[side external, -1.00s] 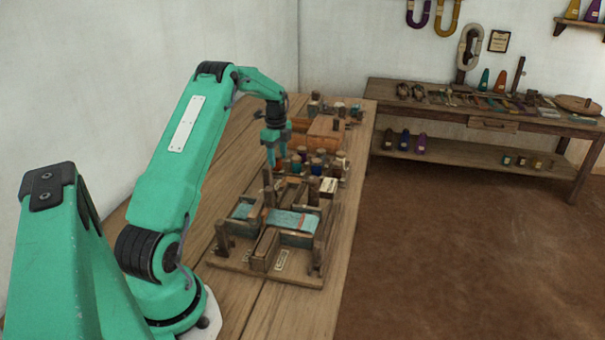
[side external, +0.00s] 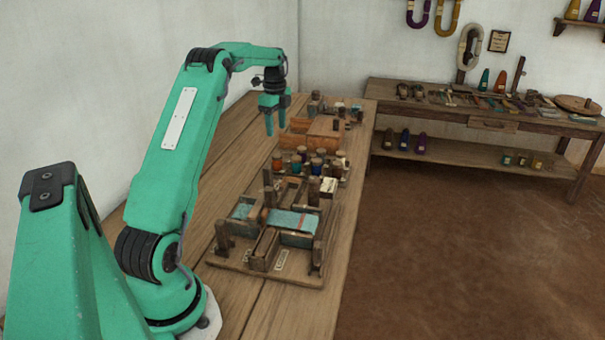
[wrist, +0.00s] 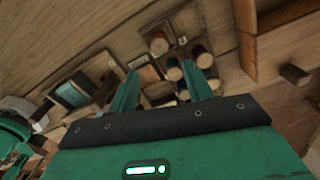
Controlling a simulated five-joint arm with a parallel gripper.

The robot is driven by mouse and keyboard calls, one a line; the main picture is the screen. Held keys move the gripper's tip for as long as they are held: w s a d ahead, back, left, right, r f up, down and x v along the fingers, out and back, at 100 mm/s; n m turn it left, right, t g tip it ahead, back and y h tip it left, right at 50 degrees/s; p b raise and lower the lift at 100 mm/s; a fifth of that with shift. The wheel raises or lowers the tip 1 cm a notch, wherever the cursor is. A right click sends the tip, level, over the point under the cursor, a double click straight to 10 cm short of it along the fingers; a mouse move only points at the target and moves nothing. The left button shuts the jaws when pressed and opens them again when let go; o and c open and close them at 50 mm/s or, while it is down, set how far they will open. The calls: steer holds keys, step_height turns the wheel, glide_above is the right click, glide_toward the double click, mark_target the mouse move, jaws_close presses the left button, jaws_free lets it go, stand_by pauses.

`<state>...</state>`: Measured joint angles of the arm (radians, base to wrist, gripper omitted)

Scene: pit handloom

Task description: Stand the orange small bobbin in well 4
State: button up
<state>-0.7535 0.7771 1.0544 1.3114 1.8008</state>
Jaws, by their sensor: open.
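The orange bobbin (wrist: 158,43) stands in a corner well of the bobbin rack (wrist: 152,73) in the wrist view, its round top facing the camera. In the side view the orange bobbin (side external: 277,161) shows small at the rack's left end. The well numbers are too small to read. My gripper (side external: 276,130) hangs above the rack, fingers pointing down, apart and empty. In the wrist view its two fingers (wrist: 159,72) are spread, with clear space between the tips and the bobbin.
Several other bobbins (side external: 317,164) with dark and blue thread stand in the rack. A small wooden loom (side external: 268,249) is nearer my base. A wooden box (side external: 325,133) stands behind the rack. The bench (side external: 219,185) is bare on the left.

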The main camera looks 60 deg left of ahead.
stand_by(0.5)
steer(key=s+d+r+n+t, duration=0.1)
steer(key=d+r+n, duration=0.1)
steer(key=d+r, duration=0.45)
steer(key=s+d+r+n+t+y, duration=0.1)
steer(key=s+d+r+n, duration=0.15)
steer(key=d, duration=0.75)
steer(key=d+r+n+t, duration=0.1)
steer(key=d+r, duration=0.4)
steer(key=d, duration=0.3)
steer(key=s+d+f+n+t, duration=0.1)
steer(key=s+d+f+n, duration=0.1)
steer(key=s+d, duration=0.6)
steer(key=s+d+f+n+t+h, duration=0.1)
steer(key=s+d+n, duration=0.3)
steer(key=s+d, duration=0.4)
steer(key=shift+s+f+t, duration=0.3)
steer(key=shift+s+f, duration=0.3)
steer(key=shift+s, duration=0.15)
